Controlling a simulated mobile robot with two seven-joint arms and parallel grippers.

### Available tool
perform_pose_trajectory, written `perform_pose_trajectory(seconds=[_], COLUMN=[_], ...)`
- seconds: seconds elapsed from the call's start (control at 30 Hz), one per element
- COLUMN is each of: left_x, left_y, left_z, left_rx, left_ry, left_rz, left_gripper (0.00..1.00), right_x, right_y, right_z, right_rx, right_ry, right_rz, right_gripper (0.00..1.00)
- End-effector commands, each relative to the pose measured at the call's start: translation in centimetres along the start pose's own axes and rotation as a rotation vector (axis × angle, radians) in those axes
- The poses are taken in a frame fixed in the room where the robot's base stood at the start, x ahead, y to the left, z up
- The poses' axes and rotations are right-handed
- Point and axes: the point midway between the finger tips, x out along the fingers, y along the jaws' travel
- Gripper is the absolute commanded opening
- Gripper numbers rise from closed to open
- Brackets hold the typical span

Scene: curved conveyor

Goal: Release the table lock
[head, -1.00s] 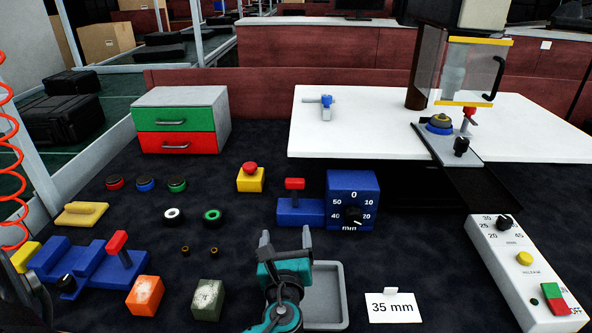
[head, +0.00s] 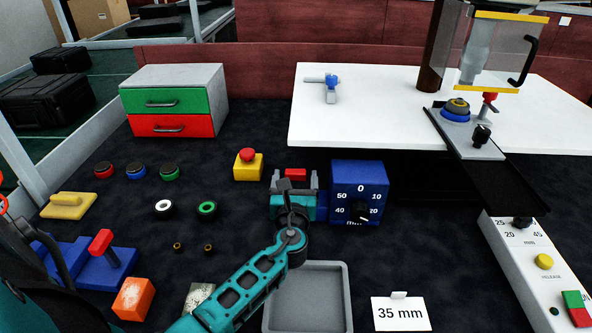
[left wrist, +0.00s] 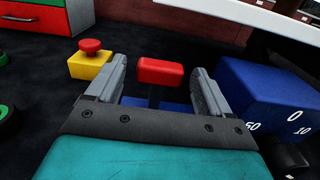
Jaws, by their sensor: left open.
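A red-topped lever (head: 295,174) stands on a blue base beside a blue box (head: 373,178) with a millimetre dial. My left gripper (head: 295,182) is open at this lever. In the left wrist view the red lever top (left wrist: 160,70) is between the two spread fingers, with visible gaps on both sides. My gripper and wrist hide most of the base in the head view. My right gripper is not in view.
A yellow box with a red button (head: 248,165) stands close left of the lever. A grey tray (head: 345,290) lies in front. Another red lever (head: 101,241) on blue blocks is at the left. A white table (head: 400,120) stands behind.

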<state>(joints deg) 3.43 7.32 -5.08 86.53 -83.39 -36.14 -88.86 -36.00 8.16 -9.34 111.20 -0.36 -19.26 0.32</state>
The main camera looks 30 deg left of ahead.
Motion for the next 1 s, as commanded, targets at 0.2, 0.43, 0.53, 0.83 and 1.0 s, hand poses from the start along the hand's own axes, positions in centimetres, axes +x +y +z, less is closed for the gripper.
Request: perform_pose_trajectory(seconds=[0.2,0.43,0.53,0.83,1.0], left_x=[3.2,4.1,4.1,4.1,4.1], left_y=[0.0,0.0,0.0,0.0,0.0], left_z=[-0.1,0.0,0.0,0.0,0.0], left_rx=[0.0,-0.001,-0.001,-0.001,-0.001], left_ry=[0.0,0.001,0.001,0.001,0.001], left_rz=[0.001,-0.001,-0.001,-0.001,0.0], left_gripper=[0.81,0.81,0.81,0.62,0.45], right_x=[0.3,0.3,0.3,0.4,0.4], right_y=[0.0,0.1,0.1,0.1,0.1], right_z=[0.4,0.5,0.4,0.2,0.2], right_rx=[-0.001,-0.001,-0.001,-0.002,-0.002], right_ry=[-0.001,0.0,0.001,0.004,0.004], right_rz=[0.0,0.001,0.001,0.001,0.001], right_gripper=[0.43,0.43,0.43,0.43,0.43])
